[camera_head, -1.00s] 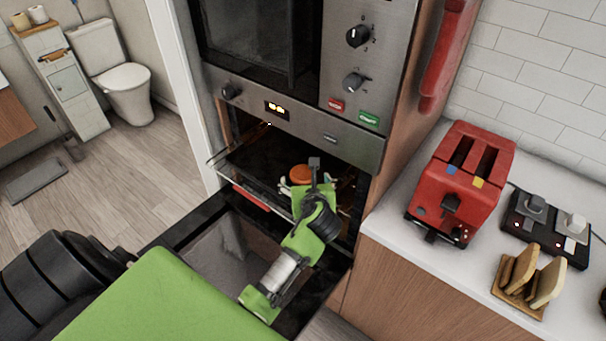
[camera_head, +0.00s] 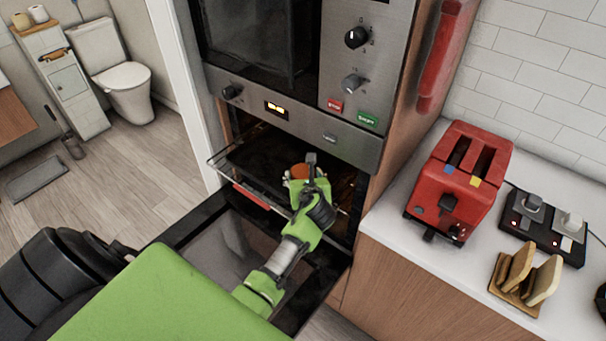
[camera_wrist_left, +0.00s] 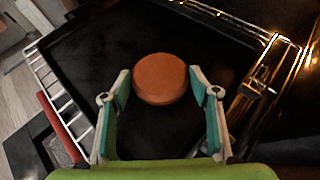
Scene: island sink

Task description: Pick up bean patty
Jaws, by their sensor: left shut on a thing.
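The bean patty is a round, orange-brown disc (camera_head: 300,171) at the mouth of the open oven (camera_head: 240,136); it also shows in the left wrist view (camera_wrist_left: 160,78). My left gripper (camera_head: 298,178) reaches into the oven opening. In the left wrist view its two teal-padded fingers (camera_wrist_left: 161,84) are shut on the patty, one on each side. The dark baking tray (camera_wrist_left: 90,60) lies beneath; I cannot tell whether the patty touches it. Part of the patty is hidden by the gripper in the head view. My right gripper is not in view.
The oven door (camera_head: 180,232) is folded down below my left arm. A wire rack (camera_head: 240,186) with a red handle edges the oven opening. At the right, a counter holds a red toaster (camera_head: 460,185) and toast slices in a rack (camera_head: 525,277).

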